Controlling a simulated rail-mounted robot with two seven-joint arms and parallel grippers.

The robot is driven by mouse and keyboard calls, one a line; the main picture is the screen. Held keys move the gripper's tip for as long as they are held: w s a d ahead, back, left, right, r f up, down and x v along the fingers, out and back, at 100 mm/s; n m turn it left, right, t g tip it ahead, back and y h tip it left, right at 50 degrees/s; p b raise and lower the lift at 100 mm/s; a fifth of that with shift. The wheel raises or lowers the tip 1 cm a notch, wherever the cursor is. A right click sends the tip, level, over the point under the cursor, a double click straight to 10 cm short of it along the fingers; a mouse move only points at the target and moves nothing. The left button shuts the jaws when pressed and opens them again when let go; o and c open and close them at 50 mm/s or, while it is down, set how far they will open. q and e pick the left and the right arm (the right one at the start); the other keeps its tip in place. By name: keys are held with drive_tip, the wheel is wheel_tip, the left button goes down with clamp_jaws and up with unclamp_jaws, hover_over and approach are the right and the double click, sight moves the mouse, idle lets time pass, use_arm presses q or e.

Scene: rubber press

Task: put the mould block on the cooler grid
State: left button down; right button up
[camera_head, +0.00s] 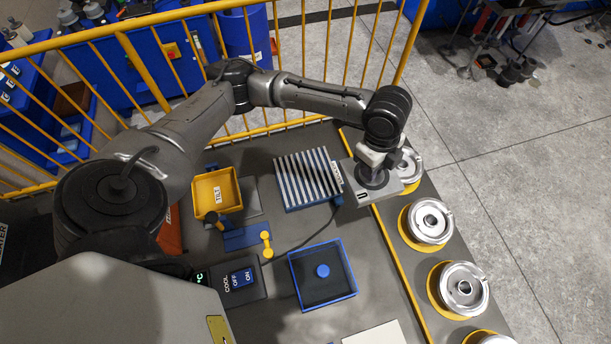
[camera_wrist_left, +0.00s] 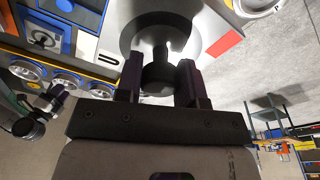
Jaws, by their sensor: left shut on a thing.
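The mould block (camera_head: 388,194) is a grey, flat-sided block in the head view, just right of the cooler grid. My left gripper (camera_head: 374,168) is above it, partly hidden by the wrist. In the left wrist view, the fingers (camera_wrist_left: 160,85) are shut around a dark knob (camera_wrist_left: 157,73) that stands on a silvery grey surface (camera_wrist_left: 200,25). The cooler grid (camera_head: 308,180) has pale bars in a blue frame, and nothing lies on its bars. The height of the block is hard to tell. My right gripper is not in view.
Round metal moulds on yellow rings (camera_head: 430,222) line the right side, beyond a yellow strip (camera_head: 402,275). A blue tray (camera_head: 322,274) with a round blue knob is in front. A yellow bin (camera_head: 217,192) and a switch box (camera_head: 240,283) are left. A yellow fence (camera_head: 160,78) stands behind.

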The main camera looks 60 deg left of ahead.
use_arm(q)
drive_tip(key=s+a+f+m+g+b, duration=0.1)
drive_tip(key=s+a+f+m, duration=0.2)
drive_tip(key=f+m, duration=0.4)
drive_tip(key=s+a+f+m+b, duration=0.2)
drive_tip(key=a+f+m, duration=0.2)
drive_tip(key=m, duration=0.5)
drive_tip(key=m+y, duration=0.1)
drive_tip(key=m, duration=0.1)
hover_over(305, 175)
wheel_tip(305, 175, down, 9)
drive_tip(key=shift+w+f+g+b, duration=0.1)
drive_tip(key=shift+f+g+b, duration=0.35)
drive_tip(key=shift+f, duration=1.4)
drive_tip(key=shift+f, duration=0.15)
drive_tip(key=c, duration=0.7)
unclamp_jaws()
drive_tip(key=shift+c, duration=0.2)
wheel_tip(305, 175, up, 12)
drive_tip(key=w, duration=0.1)
drive_tip(key=shift+w+p, duration=0.2)
drive_tip(key=shift+p, duration=0.2)
